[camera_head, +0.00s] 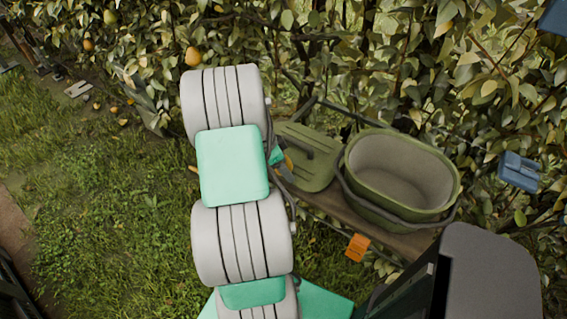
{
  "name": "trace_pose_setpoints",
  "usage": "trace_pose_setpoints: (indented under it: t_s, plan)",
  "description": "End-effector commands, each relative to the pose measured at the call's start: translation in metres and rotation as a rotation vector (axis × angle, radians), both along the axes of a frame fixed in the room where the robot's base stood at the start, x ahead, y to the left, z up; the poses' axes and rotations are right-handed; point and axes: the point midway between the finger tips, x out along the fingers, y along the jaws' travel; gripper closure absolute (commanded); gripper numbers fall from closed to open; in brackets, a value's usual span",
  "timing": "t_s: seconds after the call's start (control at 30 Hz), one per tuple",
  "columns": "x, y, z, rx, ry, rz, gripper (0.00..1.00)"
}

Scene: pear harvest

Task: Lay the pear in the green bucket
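The green bucket (390,200) stands upright on a wooden shelf right of my arm. Its mouth is open and its pale inside looks empty. A yellow-orange pear (193,56) hangs in the hedge above my arm; I cannot tell which pear the task means. A small orange bit shows at the left edge of my arm, too covered to identify. My arm covers the middle of the view. A small teal and dark part beside it may belong to my gripper; the fingers and anything between them are hidden.
A green lid (310,150) with a dark handle lies left of the bucket on the shelf (340,209). An orange tag (357,247) hangs below. A blue item (519,171) is at the right. The leafy hedge runs behind. Several fruits lie on the grass, which is mostly open at left.

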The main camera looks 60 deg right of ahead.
Motion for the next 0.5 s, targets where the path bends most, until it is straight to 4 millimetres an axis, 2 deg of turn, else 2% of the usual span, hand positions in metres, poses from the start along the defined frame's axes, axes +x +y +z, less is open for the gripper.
trace_pose_setpoints:
  t_s: [0.17,0.5]
  plan:
    - [0.0003,-0.0003,0.0,-0.001,-0.001,0.0,0.18]
    - [0.0006,-0.0001,0.0004,-0.001,-0.001,0.002,0.45]
